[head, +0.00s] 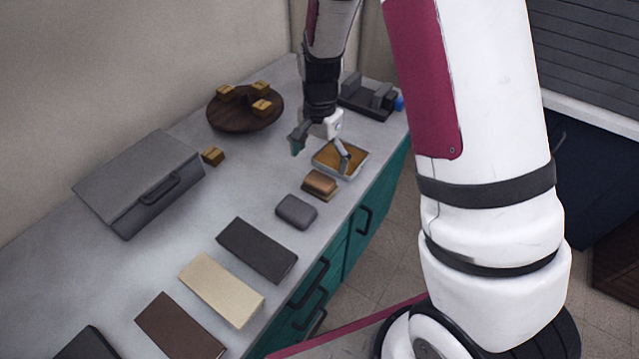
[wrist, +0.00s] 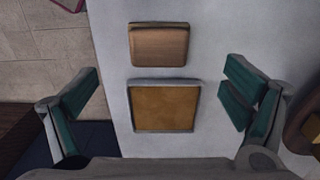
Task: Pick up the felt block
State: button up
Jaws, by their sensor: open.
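A small brown block (head: 320,183) with a soft-looking, rounded top lies on the grey counter; it also shows in the wrist view (wrist: 158,46) at the top middle. A grey rounded block (head: 296,211) lies nearer the front. I cannot tell for sure which of these is the felt block. A shallow pale-rimmed tray (head: 361,165) with an orange-brown inside sits behind the brown block. My gripper (head: 320,148) is open and empty above the tray. In the wrist view the tray (wrist: 165,107) shows between the spread fingers, and the brown block is beyond them.
A round dark wooden board (head: 235,118) holds several small tan blocks, and another tan block (head: 213,156) lies beside it. A grey case (head: 140,180) stands at left. Flat dark, cream (head: 221,289) and brown slabs line the front. A black rack (head: 369,98) stands behind.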

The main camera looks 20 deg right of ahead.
aim_at(320, 180)
jog(key=shift+s+f, duration=0.15)
jog(key=shift+f, duration=3.6)
jog(key=c, duration=1.4)
